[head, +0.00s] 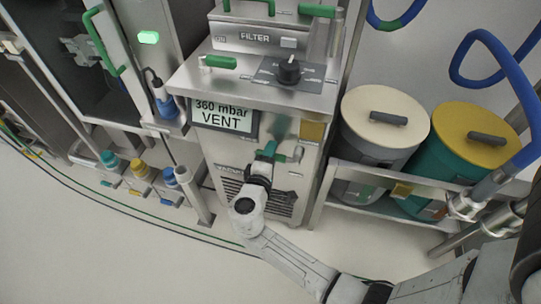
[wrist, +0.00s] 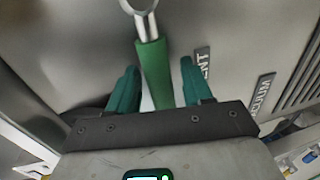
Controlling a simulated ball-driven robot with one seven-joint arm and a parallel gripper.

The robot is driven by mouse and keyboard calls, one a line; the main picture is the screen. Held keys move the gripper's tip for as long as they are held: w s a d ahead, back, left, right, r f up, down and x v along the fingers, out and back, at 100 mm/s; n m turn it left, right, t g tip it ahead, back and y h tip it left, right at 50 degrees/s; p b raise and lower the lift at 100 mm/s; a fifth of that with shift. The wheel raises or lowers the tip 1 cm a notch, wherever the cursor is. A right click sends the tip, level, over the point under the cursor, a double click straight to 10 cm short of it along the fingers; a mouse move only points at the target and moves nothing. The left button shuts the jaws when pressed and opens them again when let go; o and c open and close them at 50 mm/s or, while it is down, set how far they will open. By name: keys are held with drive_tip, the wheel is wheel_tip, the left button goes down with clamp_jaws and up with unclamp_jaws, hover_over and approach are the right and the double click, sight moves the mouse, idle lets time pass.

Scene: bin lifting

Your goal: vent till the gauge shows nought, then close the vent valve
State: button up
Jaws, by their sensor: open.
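The display (head: 222,117) on the front of the steel cabinet reads "360 mbar" and "VENT". In the wrist view the vent valve's green lever handle (wrist: 153,72), on a metal stem, stands beside a label reading VENT. My gripper (wrist: 160,85) is open, with one teal finger on each side of the handle. A gap shows between handle and fingers on both sides. The lower end of the handle runs down towards the palm. In the head view my gripper (head: 268,153) is at the cabinet front below the display and hides much of the valve.
A label reading VACUUM (wrist: 262,95) and a vent grille are beside the valve. On top of the cabinet are a black knob (head: 289,70) and a green-handled lever (head: 220,62). Lidded drums (head: 384,116) stand on a shelf at right. A hose (head: 492,86) hangs at far right.

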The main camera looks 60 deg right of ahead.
drive_tip(key=shift+d, duration=0.1)
drive_tip(key=shift+c, duration=0.4)
clamp_jaws()
